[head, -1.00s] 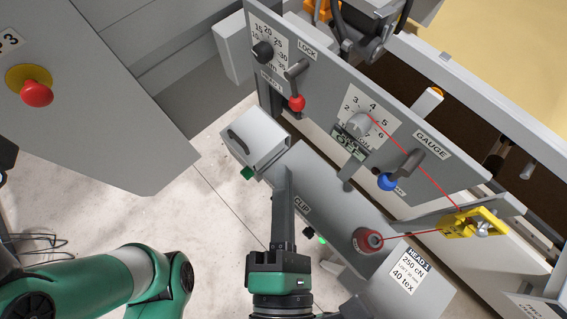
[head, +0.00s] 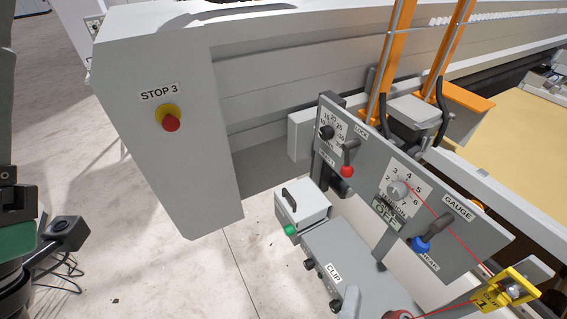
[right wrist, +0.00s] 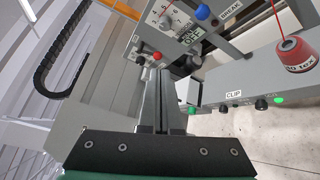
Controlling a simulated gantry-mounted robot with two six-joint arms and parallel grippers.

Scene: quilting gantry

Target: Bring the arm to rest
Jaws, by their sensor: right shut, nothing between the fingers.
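My right gripper (head: 350,302) shows only as a grey fingertip at the bottom edge of the head view, in front of the grey CLIP unit (head: 352,254). In the right wrist view its two fingers (right wrist: 162,78) lie together, shut with nothing between them. They point toward the lever panel, apart from it, with the red-knobbed lever (right wrist: 157,56) beyond the tips. Part of my left wrist and gripper body (head: 15,215) stands at the left edge of the head view, cut off. Its jaw state is hidden.
A grey cabinet with the STOP 3 button (head: 170,124) stands left of the lever panel (head: 362,152). A handled box (head: 303,203), a yellow clip (head: 505,291) and a taut red thread are nearby. Bare floor (head: 180,265) lies between my left wrist and the CLIP unit.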

